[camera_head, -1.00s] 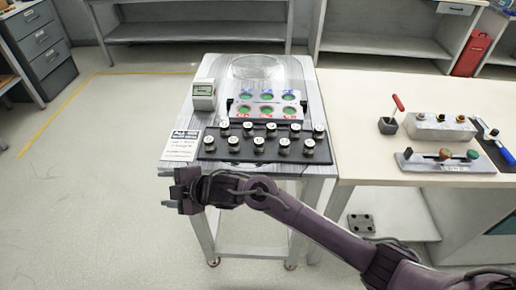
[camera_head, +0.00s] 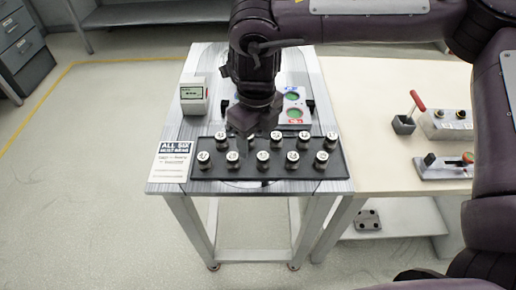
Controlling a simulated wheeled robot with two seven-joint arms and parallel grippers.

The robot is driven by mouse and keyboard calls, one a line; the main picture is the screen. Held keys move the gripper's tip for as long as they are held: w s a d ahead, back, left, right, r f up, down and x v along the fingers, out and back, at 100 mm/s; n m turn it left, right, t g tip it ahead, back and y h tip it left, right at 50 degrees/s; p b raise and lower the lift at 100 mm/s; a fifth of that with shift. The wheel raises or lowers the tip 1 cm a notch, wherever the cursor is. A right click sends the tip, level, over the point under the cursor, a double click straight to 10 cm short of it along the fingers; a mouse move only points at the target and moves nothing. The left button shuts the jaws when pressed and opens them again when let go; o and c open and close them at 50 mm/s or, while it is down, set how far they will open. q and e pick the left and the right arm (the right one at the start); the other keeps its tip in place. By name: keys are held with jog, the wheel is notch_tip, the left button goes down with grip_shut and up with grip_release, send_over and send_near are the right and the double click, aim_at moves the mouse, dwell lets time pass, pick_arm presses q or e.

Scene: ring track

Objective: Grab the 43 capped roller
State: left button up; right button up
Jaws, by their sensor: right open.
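Several small capped rollers stand upright in two rows on a black tray (camera_head: 190,174). Their white caps carry numbers too small to read, so I cannot tell which one is 43. The front row includes a middle roller (camera_head: 263,159) and a right-end roller (camera_head: 321,159); the back row includes a roller (camera_head: 276,138) just right of my gripper. My right gripper (camera_head: 250,128) points down over the back row, left of the tray's middle. It is open and no roller shows in it, though its fingertips are dark and partly hard to make out. My left gripper is out of view.
A small display box (camera_head: 194,96) and a printed sign (camera_head: 171,161) are at left.

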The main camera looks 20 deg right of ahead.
aim_at(263, 156)
jog(key=shift+w+d+r, duration=0.1)
jog(key=shift+d+r, duration=0.1)
jog(key=shift+d, duration=0.3)
jog(key=shift+d+f, duration=0.1)
jog(key=shift+f, duration=0.15)
jog(key=f, duration=0.4)
jog(key=f+p, duration=0.1)
jog(key=f, duration=0.2)
jog(key=shift+s+d, duration=0.2)
jog(key=shift+d, duration=0.1)
jog(key=c, duration=1.1)
jog(key=shift+r, duration=0.1)
jog(key=shift+c, duration=0.4)
jog(key=shift+r, duration=0.1)
